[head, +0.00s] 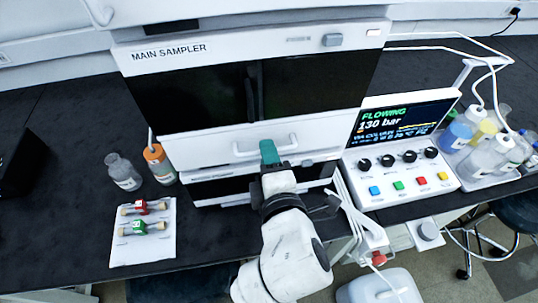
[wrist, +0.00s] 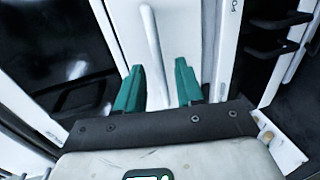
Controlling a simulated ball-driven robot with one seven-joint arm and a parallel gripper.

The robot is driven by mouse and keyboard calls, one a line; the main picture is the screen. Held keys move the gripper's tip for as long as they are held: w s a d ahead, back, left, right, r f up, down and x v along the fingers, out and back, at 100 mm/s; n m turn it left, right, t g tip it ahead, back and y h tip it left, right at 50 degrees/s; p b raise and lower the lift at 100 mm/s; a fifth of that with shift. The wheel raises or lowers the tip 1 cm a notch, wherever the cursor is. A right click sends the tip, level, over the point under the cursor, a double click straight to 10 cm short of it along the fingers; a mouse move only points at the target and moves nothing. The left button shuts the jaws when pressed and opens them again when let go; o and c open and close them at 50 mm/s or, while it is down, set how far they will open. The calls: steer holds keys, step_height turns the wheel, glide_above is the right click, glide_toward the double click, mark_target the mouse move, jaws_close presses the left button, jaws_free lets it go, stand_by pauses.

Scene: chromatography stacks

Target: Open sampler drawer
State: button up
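The sampler is the white unit labelled MAIN SAMPLER (head: 170,52) in the head view. Its white drawer front (head: 215,148) lies below the dark glass panels and looks closed. A white bar handle (head: 245,152) runs across the drawer front, partly hidden by my gripper. My gripper (head: 268,150), with green fingers, is at the handle's middle. In the wrist view the two fingers of my gripper (wrist: 158,72) are apart, with the handle (wrist: 151,40) running between them. I cannot tell whether either finger touches it.
A control box with a screen (head: 405,122) and knobs stands to the right, near a tray of bottles (head: 490,180). An orange-capped bottle (head: 158,160), a clear bottle (head: 123,172) and a white mat (head: 150,248) with two vials are at left. Tubing hangs right of my arm.

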steer(key=shift+c, duration=0.4)
jaws_close()
stand_by(1.1)
